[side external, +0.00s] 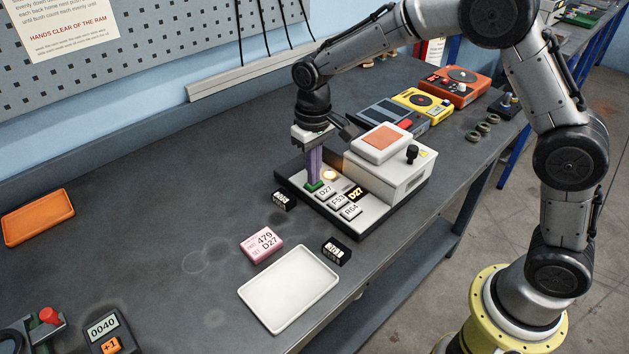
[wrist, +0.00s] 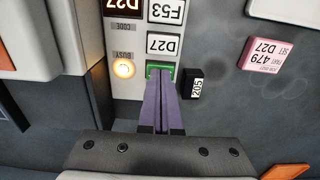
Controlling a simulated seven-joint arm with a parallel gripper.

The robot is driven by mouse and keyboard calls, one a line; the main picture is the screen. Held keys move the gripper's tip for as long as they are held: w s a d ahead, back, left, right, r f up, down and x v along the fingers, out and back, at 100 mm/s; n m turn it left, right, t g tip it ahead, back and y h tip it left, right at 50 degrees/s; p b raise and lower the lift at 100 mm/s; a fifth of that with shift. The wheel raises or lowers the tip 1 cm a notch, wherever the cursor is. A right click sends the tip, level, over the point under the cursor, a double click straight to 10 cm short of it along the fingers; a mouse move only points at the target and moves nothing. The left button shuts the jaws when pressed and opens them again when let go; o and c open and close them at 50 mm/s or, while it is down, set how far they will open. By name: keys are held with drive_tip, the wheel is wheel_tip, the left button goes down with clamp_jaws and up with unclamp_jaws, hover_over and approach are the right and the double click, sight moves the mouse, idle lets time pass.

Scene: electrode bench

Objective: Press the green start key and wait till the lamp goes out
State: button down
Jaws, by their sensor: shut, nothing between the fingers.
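The green start key (side external: 314,187) sits at the left end of the white key panel, beside the D27 key (side external: 326,192). My gripper (side external: 315,181) is shut and empty, pointing down with its purple fingertips at the green key. In the wrist view the fingertips (wrist: 161,76) overlap the green key (wrist: 160,68) and hide part of it; they look to be touching it, but how far it is pressed I cannot tell. The busy lamp (side external: 329,175) glows warm yellow-white, and it is also lit in the wrist view (wrist: 124,68).
A pink card (side external: 261,244) marked 479 D27, black blocks (side external: 284,200) (side external: 336,251) and an empty white tray (side external: 289,288) lie in front of the machine. The machine's raised box (side external: 385,165) stands right of my gripper. The left bench is mostly clear.

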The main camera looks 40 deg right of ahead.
drive_tip(key=shift+r, duration=2.85)
drive_tip(key=s+d+r+m+t, duration=0.1)
drive_tip(key=s+d+r+t, duration=0.4)
drive_tip(key=s+r, duration=0.8)
drive_tip(key=s+d+f, duration=0.1)
drive_tip(key=s+f, duration=0.1)
drive_tip(key=s, duration=0.5)
drive_tip(key=s+d+f+n, duration=0.1)
drive_tip(key=s+d+f, duration=0.1)
drive_tip(key=s, duration=0.6)
drive_tip(key=shift+d+f+t, duration=0.25)
drive_tip(key=shift+f+t, duration=0.05)
drive_tip(key=shift+f, duration=0.45)
